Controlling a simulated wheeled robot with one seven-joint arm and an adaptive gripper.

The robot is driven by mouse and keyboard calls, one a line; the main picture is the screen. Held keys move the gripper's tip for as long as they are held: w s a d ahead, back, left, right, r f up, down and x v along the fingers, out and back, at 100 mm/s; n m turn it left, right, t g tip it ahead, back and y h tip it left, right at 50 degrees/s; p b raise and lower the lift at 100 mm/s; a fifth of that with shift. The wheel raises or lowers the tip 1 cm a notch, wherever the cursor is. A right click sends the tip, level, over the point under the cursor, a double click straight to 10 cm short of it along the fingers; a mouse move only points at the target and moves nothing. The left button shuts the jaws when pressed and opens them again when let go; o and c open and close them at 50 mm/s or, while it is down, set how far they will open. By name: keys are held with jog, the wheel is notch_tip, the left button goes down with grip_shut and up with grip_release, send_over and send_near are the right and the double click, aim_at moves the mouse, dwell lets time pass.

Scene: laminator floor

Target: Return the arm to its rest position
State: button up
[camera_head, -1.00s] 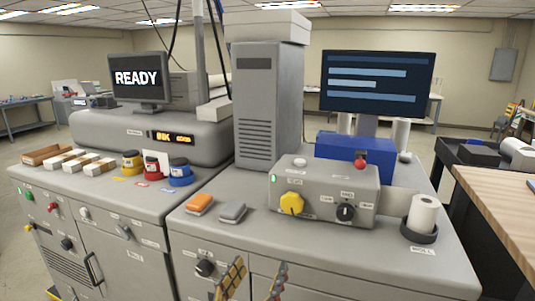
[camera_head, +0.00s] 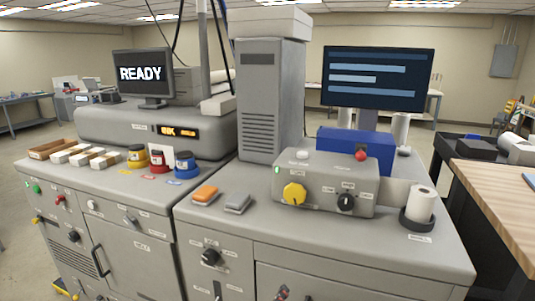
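My gripper does not show in the head view now. No part of my arm can be made out clearly. The laminator console has a grey control box (camera_head: 325,184) with a yellow knob (camera_head: 294,194), a black knob (camera_head: 345,202) and a lit green button. Nothing of mine is seen touching the console.
A white roll (camera_head: 420,203) stands in a dark holder at right. A wooden table (camera_head: 500,190) is at far right. A monitor (camera_head: 143,76) reads READY.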

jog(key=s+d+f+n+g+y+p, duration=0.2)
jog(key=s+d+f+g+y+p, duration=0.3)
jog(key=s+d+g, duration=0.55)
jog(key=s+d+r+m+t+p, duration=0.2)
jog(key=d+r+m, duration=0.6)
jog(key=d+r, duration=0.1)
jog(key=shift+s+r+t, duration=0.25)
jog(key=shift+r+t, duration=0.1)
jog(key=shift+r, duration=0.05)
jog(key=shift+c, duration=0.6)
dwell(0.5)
